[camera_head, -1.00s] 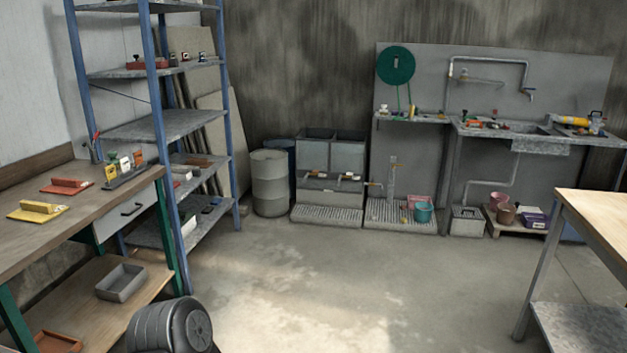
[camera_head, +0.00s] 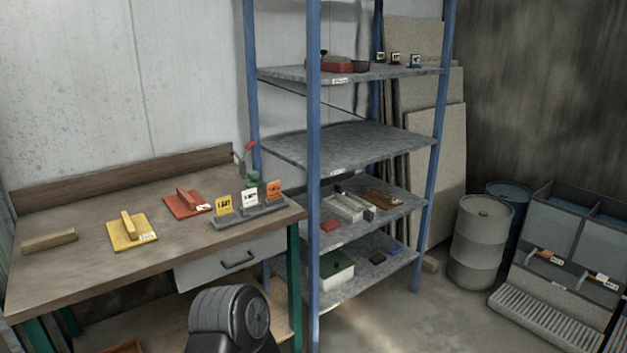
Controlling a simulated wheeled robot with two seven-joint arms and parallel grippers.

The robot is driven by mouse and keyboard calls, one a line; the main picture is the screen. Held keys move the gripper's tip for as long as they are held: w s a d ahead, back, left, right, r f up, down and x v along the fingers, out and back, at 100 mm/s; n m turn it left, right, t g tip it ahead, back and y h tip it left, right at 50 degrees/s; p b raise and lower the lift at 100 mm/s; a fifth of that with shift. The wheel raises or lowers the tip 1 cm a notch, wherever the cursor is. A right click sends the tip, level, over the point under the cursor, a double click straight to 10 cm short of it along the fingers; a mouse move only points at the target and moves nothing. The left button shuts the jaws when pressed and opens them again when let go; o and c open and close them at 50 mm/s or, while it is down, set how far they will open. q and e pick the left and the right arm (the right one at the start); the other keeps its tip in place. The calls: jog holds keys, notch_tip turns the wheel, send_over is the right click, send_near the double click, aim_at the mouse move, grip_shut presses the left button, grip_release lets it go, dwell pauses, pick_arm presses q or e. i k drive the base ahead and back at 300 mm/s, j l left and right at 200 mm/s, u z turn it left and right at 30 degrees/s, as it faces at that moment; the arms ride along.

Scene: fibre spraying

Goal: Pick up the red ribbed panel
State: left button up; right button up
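A flat red panel (camera_head: 180,207) with a raised red-brown bar across it and a small white label at its right end lies on the wooden workbench (camera_head: 75,275). It sits right of a similar yellow panel (camera_head: 123,235) with a tan bar. Whether the red panel's face is ribbed is too small to tell. Neither of my grippers shows in the head view.
A grey holder with cards (camera_head: 250,213) stands right of the red panel. A tan wooden bar (camera_head: 48,241) lies at the bench's left. A blue-posted shelf rack (camera_head: 313,150) stands beside the bench, then a grey drum (camera_head: 482,240). Some floor lies open.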

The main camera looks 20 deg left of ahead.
aim_at(184, 205)
jog(key=i+u, duration=0.35)
jog(key=i, duration=0.15)
jog(key=i+l+u, duration=0.15)
jog(key=i+u, duration=0.2)
jog(key=i, duration=0.15)
jog(key=i+l+u, duration=0.7)
jog(key=i, duration=0.2)
